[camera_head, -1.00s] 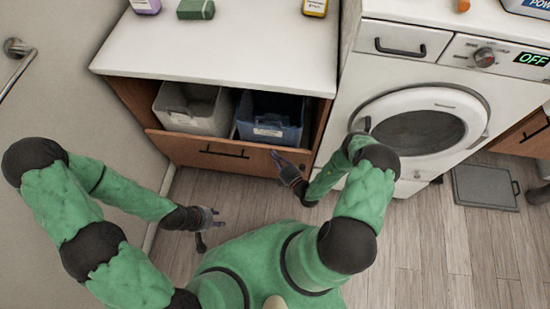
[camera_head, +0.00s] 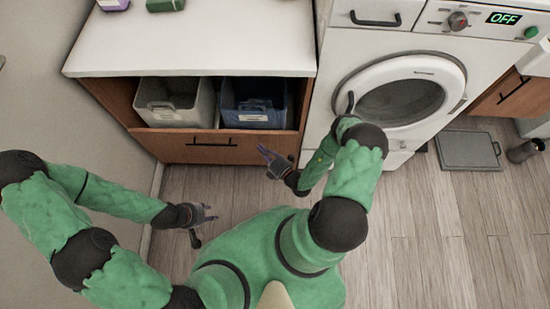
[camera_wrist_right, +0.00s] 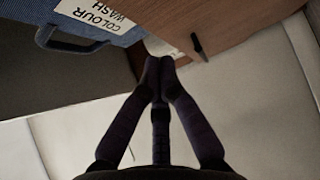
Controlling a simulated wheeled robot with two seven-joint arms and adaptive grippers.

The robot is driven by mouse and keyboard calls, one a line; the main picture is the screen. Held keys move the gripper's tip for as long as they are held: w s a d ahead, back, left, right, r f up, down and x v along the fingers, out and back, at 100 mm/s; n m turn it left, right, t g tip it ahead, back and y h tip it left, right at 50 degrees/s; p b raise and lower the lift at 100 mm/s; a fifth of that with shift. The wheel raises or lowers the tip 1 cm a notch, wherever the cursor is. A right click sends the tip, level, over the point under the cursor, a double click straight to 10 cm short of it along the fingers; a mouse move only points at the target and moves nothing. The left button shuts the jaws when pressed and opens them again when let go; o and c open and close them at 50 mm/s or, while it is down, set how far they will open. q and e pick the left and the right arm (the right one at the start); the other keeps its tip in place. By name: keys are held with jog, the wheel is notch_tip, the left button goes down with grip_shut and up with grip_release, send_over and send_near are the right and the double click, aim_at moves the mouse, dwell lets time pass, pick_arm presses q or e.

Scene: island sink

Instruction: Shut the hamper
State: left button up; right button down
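The hamper is a tilted-out wooden front (camera_head: 180,150) under the white counter, standing open. A grey bin (camera_head: 160,119) and a blue bin (camera_head: 234,120) show behind its top edge. A dark bar handle (camera_head: 211,143) is on the front. My right gripper (camera_head: 264,153) overlaps the front's lower right part in the head view. In the right wrist view its fingertips (camera_wrist_right: 159,60) meet, empty, by the wooden front (camera_wrist_right: 235,25); contact is unclear. The blue bin (camera_wrist_right: 100,42) there has a "COLOUR WASH" label. My left gripper (camera_head: 211,212) is low at the left, empty; its finger gap is unclear.
A washing machine (camera_head: 345,30) with a round door stands right of the hamper. The white counter (camera_head: 200,45) overhangs the bins. A grey scale-like plate (camera_head: 466,149) lies on the floor at the right. A wall is at the left. The wooden floor between is clear.

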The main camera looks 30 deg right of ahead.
jog(key=p+v, duration=0.2)
jog(key=v, duration=0.7)
jog(key=shift+s, duration=0.4)
jog(key=shift+d, duration=0.15)
